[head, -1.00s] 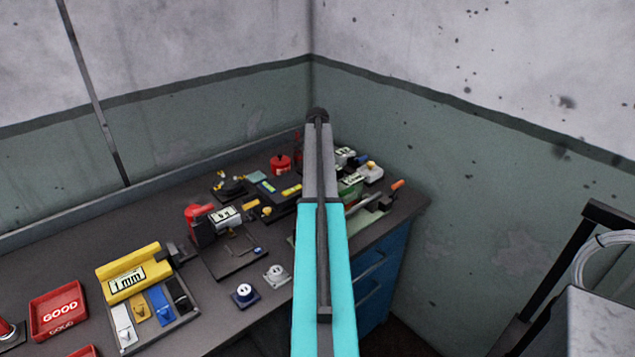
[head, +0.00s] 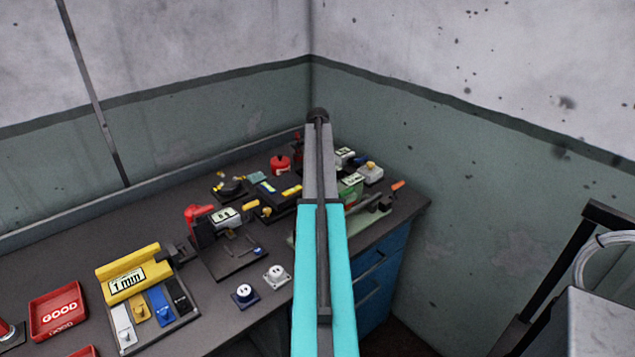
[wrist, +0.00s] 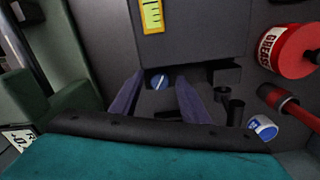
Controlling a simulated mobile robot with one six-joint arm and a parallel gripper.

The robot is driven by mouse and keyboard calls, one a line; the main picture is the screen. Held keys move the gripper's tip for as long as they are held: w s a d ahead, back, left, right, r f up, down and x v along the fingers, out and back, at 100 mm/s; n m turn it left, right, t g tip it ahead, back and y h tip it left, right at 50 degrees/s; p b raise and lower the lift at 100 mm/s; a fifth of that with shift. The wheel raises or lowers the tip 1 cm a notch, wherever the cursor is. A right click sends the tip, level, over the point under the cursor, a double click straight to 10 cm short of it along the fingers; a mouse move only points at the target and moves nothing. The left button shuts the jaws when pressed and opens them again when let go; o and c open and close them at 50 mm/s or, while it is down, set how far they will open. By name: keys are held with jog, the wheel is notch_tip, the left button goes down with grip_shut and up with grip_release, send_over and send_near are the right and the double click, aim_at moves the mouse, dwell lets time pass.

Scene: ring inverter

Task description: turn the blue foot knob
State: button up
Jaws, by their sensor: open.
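In the wrist view, the blue foot knob (wrist: 158,81) is a small round blue face with a pale line across it. It sits at the lower edge of a dark grey block. My gripper (wrist: 159,84) is open, with its two fingers on either side of the knob in this view. I cannot tell whether the fingers touch it or how deep they reach. In the head view, my arm covers the middle of the bench, and I cannot make out the knob or the fingers there.
A yellow scale (wrist: 152,15) is on the block. In the head view, the crowded bench (head: 215,322) has a yellow gauge tray (head: 135,272) and red GOOD bin (head: 58,309).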

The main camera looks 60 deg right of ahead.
jog(key=shift+r, duration=0.1)
notch_tip(320, 180, up, 14)
jog(key=b, duration=0.3)
jog(key=shift+f, duration=0.2)
dwell(0.4)
dwell(0.4)
